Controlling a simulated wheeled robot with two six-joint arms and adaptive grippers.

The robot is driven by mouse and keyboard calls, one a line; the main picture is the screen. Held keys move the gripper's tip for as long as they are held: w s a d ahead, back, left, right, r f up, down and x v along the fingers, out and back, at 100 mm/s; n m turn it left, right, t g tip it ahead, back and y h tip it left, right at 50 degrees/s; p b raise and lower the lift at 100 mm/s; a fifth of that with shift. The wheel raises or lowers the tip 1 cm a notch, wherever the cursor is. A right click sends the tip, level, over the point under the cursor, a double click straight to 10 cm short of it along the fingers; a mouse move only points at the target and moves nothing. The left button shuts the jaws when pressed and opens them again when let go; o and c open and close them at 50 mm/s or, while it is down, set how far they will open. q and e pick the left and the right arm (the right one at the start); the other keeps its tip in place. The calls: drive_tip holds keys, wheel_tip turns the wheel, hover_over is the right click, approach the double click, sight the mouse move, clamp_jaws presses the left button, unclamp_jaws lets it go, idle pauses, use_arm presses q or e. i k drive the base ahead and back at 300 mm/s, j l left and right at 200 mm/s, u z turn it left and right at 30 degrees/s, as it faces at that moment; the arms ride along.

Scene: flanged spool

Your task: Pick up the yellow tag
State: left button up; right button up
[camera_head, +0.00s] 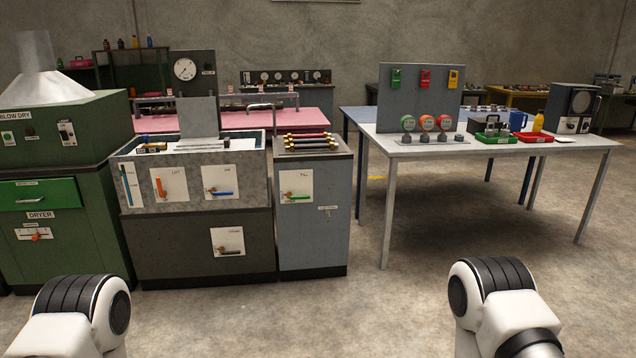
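The yellow tag (453,79) hangs on the upright grey panel (421,118) at the back of the light table, at the right end of a row. A red tag (425,78) hangs in the middle and a green tag (396,79) at the left. Two rounded white-and-black parts of my arms show at the bottom left and bottom right of the view. Neither of my grippers is in view. The yellow tag is far from both arms, across open floor.
The light table (520,148) carries several round coloured gauges, a green tray (493,138), a red tray (531,137) and a yellow bottle (538,122). A grey tank unit (195,238) and green dryer (62,238) stand left. Open floor (400,300) lies in front.

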sight(452, 81)
drive_tip(key=i+l+z, duration=0.15)
drive_tip(key=i+z, duration=0.2)
drive_tip(key=i, duration=0.15)
drive_tip(key=i+z, duration=0.35)
drive_tip(key=i, duration=0.15)
drive_tip(key=i+j+z, duration=0.15)
drive_tip(key=i+z, duration=0.25)
drive_tip(key=i+j+z, duration=0.35)
drive_tip(key=i, duration=0.25)
drive_tip(key=i+l+z, duration=0.3)
drive_tip(key=i, duration=0.8)
drive_tip(key=i+j+z, duration=0.3)
drive_tip(key=i, duration=0.8)
drive_tip(key=i+l, duration=0.05)
drive_tip(key=l, duration=0.05)
